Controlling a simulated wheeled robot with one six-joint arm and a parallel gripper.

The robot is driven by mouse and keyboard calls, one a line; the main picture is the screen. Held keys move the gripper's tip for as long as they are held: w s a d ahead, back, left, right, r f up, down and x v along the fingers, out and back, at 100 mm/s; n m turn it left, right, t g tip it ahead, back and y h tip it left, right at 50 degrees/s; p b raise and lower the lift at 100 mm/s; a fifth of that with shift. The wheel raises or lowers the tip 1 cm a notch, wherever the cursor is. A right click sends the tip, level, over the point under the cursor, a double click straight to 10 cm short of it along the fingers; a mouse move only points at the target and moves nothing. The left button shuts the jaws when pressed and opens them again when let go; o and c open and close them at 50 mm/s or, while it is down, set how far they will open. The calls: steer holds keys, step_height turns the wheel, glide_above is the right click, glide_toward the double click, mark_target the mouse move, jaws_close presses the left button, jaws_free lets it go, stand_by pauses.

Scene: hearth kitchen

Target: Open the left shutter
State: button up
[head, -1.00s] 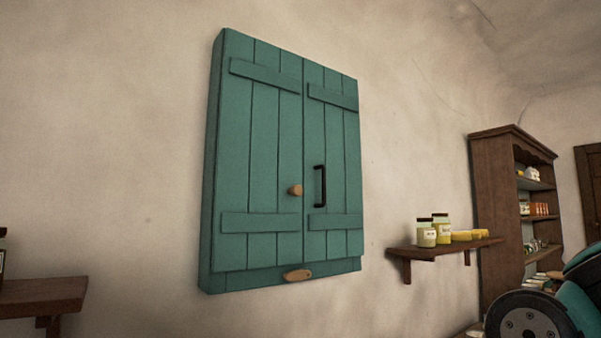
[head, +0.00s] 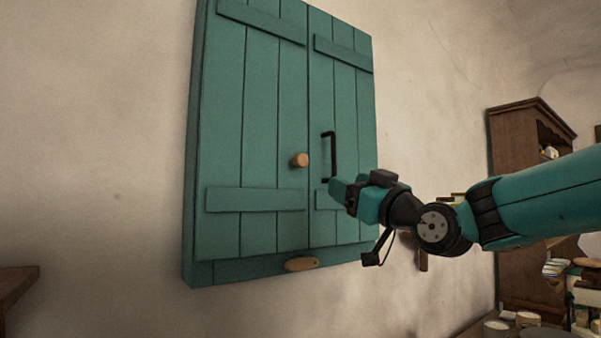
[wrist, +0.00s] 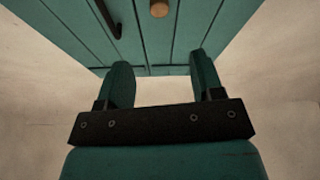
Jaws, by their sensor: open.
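The left shutter (head: 258,130) is a teal plank door with a round wooden knob (head: 299,160) near its right edge. It is shut, flush beside the right shutter (head: 345,110), which has a black bar handle (head: 332,155). My gripper (head: 336,190) is in front of the right shutter's lower part, right of and below the knob, and covers part of that shutter. In the wrist view my gripper (wrist: 163,70) shows two fingers apart with nothing between them. The knob (wrist: 159,8) and handle (wrist: 108,18) show beyond the fingertips, apart from them.
An oval wooden piece (head: 301,264) is on the frame's bottom rail. A dark wooden shelf (head: 16,290) is at the lower left. A brown cabinet (head: 518,140) stands at the right, with jars below it. The wall left of the shutters is bare.

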mark_target(305, 161)
steer(key=p+x, duration=0.3)
steer(key=x, duration=0.2)
steer(key=p+x, duration=0.4)
steer(key=x, duration=0.1)
steer(key=p+x, duration=0.3)
steer(key=x, duration=0.3)
steer(key=shift+r, duration=0.3)
steer(key=shift+w+a+p, duration=0.2)
steer(key=shift+w+p, duration=0.15)
steer(key=shift+p, duration=0.1)
jaws_close()
steer(key=shift+d, duration=0.15)
